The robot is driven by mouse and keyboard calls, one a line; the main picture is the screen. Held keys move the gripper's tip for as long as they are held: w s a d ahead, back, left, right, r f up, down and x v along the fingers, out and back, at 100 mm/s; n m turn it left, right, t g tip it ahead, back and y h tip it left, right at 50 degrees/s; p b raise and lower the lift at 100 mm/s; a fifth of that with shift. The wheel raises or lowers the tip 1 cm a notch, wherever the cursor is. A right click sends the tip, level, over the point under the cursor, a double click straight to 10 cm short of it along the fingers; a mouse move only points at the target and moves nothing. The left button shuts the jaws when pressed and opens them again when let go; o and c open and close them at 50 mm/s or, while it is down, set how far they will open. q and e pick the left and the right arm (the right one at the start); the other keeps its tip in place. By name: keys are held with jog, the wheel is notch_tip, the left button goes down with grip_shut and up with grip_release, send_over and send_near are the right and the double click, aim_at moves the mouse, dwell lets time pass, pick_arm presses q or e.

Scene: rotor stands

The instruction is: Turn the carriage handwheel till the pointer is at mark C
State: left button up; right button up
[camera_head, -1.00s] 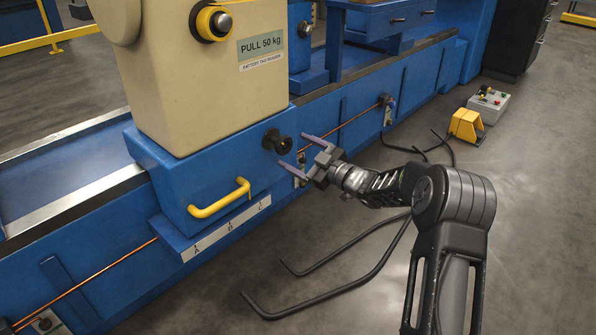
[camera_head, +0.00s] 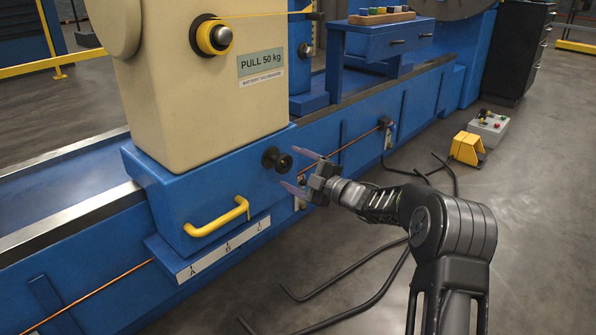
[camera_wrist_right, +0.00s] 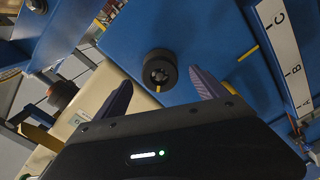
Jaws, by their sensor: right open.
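The carriage handwheel (camera_head: 277,160) is a small black knob on the right side of the blue carriage (camera_head: 215,187). It also shows in the right wrist view (camera_wrist_right: 160,70), with a short yellow mark on its rim. A white scale strip (camera_head: 210,261) with marks A, B and C runs along the carriage's lower front. I cannot tell the pointer for certain; a thin yellow line (camera_wrist_right: 248,52) lies beside the handwheel in the wrist view. My right gripper (camera_head: 287,166) is open and empty, its fingers directed at the handwheel, which shows between the fingertips. My left gripper is not in view.
A yellow handle (camera_head: 217,217) sticks out from the carriage front. A beige column (camera_head: 195,105) with a "PULL 50 kg" sign rises above. Bent black bars (camera_head: 350,312) lie on the floor. A yellow pedal (camera_head: 467,148) and grey control box (camera_head: 489,128) stand at right.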

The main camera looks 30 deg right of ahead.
jog(key=shift+x, duration=1.1)
jog(key=shift+c, duration=0.3)
jog(key=c, duration=1.6)
jog(key=shift+d+r+m+p, duration=0.2)
jog(key=shift+m+p, duration=0.3)
jog(key=shift+p, duration=0.5)
jog(key=m+p, duration=0.2)
jog(key=shift+w+d+p, duration=0.15)
jog(key=shift+d+p, duration=0.15)
jog(key=shift+p, duration=0.05)
jog(key=shift+w+d+m+p, duration=0.1)
jog(key=shift+d+m+p, duration=0.15)
jog(key=shift+m+p, duration=0.65)
jog(key=shift+f, duration=0.15)
